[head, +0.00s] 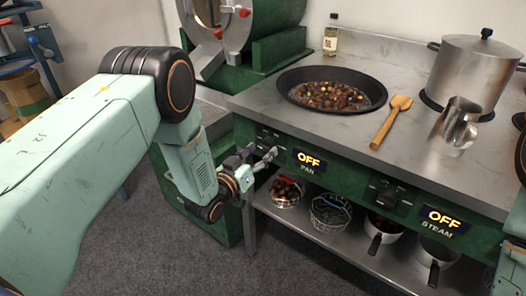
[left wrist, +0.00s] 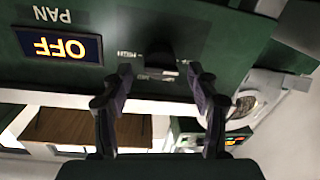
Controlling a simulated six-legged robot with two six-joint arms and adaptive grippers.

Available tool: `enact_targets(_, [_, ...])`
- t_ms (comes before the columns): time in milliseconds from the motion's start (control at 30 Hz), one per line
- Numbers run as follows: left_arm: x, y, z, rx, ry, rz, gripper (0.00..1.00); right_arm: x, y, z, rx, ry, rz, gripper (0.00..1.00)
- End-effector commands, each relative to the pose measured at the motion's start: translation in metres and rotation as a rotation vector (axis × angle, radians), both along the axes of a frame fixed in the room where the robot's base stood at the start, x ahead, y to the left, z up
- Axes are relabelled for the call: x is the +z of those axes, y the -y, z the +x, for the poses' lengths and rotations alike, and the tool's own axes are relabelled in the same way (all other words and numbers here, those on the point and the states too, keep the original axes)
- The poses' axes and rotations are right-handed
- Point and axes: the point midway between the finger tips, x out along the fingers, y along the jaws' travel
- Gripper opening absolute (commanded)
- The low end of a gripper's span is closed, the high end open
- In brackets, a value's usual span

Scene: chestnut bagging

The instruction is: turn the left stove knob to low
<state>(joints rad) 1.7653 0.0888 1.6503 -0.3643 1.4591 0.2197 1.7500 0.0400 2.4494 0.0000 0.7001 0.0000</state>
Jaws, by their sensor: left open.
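The left stove knob (left wrist: 162,62) is dark and sits on the green front panel beside the PAN display (left wrist: 62,46), which reads OFF. The left wrist view shows this upside down. My left gripper (left wrist: 160,76) is open, with one finger on each side of the knob in that view; I cannot tell whether they touch it. In the head view my left gripper (head: 266,158) is at the panel just left of the PAN display (head: 309,160) and mostly hides the knob. My right gripper is not in view.
The other knob (head: 383,194) is by the STEAM display (head: 445,217), also OFF. Baskets and pots fill the lower shelf (head: 318,236).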

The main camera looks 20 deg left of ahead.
Motion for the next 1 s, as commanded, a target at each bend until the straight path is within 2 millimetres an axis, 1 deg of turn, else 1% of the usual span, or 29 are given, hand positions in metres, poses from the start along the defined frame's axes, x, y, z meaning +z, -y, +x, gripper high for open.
enact_targets(33, [-0.001, 0.002, 0.006, -0.001, 0.002, 0.0, 0.6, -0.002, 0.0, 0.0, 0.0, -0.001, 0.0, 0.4])
enact_targets(100, [0.0, 0.003, 0.012, -0.001, 0.001, 0.0, 0.6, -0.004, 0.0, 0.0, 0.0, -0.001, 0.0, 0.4])
enact_targets(200, [0.0, 0.004, 0.016, -0.001, -0.001, 0.0, 0.6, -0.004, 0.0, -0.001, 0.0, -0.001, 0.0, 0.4])
enact_targets(467, [0.0, 0.004, 0.018, -0.002, -0.001, -0.001, 0.6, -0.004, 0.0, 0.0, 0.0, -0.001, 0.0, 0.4])
enact_targets(1000, [0.0, 0.004, 0.018, -0.005, -0.002, 0.001, 0.14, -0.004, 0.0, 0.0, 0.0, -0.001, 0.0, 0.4])
